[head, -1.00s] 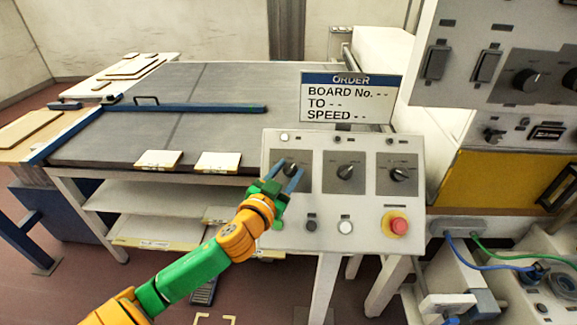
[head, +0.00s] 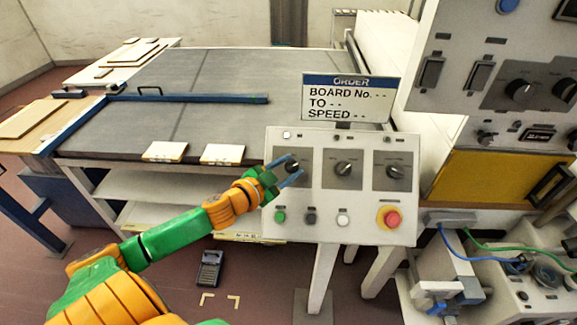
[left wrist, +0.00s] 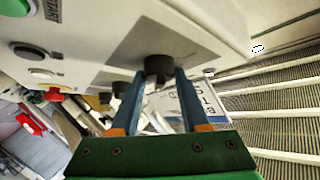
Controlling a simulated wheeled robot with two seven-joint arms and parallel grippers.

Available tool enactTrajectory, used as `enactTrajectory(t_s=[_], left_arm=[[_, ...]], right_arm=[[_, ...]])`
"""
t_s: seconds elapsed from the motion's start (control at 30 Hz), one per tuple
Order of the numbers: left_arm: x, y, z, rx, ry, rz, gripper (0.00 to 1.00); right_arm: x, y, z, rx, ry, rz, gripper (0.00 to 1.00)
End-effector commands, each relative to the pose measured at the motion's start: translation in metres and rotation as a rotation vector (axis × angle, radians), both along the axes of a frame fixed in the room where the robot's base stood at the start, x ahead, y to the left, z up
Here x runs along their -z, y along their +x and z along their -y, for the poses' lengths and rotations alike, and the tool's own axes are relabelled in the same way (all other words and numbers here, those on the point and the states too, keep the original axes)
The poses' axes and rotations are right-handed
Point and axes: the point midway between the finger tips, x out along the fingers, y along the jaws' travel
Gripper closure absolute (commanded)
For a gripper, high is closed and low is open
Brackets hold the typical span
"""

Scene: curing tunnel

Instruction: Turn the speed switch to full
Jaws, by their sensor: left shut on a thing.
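The control panel (head: 328,212) has a row of three black rotary knobs on grey plates: a left knob (head: 292,166), a middle knob (head: 344,169) and a right knob (head: 395,171). I cannot read their labels, so I cannot tell which is the speed switch. My left gripper (head: 286,171) is shut on the left knob; its blue fingers stand on both sides of it. The left wrist view shows this knob (left wrist: 158,64) between the fingertips (left wrist: 160,74). The fingers partly hide the knob in the head view. My right gripper is not in view.
Below the knobs are a green button (head: 280,217), a black button, a white button and a red stop button (head: 391,218). An order sign (head: 348,98) stands behind the panel, its values blank. A conveyor (head: 200,110) lies behind, with two small boards (head: 222,154) at its front edge.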

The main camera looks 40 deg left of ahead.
Motion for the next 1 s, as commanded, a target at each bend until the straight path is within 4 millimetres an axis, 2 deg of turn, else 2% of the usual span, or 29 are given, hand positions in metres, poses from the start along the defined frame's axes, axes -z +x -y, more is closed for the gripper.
enactTrajectory(t_s=[0.23, 0.27, 0.33, 0.37, 0.73, 1.0], left_arm=[[0.000, 0.000, 0.000, 0.001, 0.000, 0.000, 1.00], [0.000, 0.000, 0.000, 0.001, 0.000, 0.000, 0.47], [0.000, 0.000, 0.000, 0.001, 0.000, 0.000, 0.28], [0.000, 0.000, 0.000, 0.001, 0.000, -0.001, 0.25], [0.001, -0.005, 0.000, -0.001, -0.002, -0.003, 0.25], [-0.005, -0.042, -0.002, 0.001, -0.003, -0.006, 0.25]], right_arm=[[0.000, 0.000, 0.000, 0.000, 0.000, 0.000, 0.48], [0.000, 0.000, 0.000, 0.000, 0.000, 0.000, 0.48], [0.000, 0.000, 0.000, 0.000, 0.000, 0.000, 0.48], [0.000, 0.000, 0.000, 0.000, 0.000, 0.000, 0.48], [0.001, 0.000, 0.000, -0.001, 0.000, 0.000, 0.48], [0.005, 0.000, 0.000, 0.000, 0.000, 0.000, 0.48]])
